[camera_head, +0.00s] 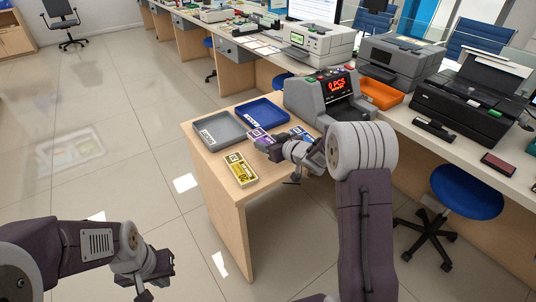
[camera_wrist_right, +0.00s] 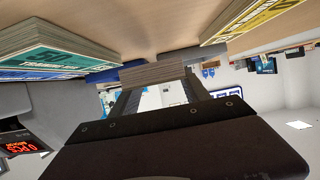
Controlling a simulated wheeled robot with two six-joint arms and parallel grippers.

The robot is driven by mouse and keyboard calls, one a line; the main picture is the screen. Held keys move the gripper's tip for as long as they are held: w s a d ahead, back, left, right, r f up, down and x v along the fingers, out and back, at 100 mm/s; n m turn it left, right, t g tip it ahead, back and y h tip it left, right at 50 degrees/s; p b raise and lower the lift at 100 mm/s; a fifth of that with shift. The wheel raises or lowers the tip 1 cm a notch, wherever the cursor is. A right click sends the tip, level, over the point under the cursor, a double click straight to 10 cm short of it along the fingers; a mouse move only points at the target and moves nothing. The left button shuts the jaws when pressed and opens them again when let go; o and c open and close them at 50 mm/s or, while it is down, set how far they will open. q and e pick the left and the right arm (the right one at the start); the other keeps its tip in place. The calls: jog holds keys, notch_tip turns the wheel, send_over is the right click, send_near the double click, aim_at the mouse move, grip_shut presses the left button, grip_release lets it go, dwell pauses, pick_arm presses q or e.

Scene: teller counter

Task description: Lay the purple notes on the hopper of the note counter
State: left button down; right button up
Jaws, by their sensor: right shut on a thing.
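The purple notes (camera_head: 257,135) show beside my right gripper (camera_head: 266,146) over the wooden counter in the head view. In the right wrist view the gripper is shut on a banknote stack, whose grey paper edge (camera_wrist_right: 153,75) faces the camera between the fingers. The note counter (camera_head: 312,100) stands behind and to the right of this gripper, with a lit red display reading 0 PCS.
A grey tray (camera_head: 204,122) and a blue tray (camera_head: 243,118) lie left of the counter machine. Yellow notes (camera_head: 241,171) lie near the front edge. Blue notes (camera_head: 298,132) lie near the machine. Green notes (camera_wrist_right: 62,58) show in the wrist view. An orange tray (camera_head: 383,97) is behind.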

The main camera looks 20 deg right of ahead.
jog(key=shift+w+a+f, duration=0.1)
jog(key=shift+f+b, duration=0.95)
jog(key=shift+f, duration=1.05)
jog(key=shift+f, duration=0.1)
jog(key=o, duration=1.4)
jog(key=shift+o, duration=0.2)
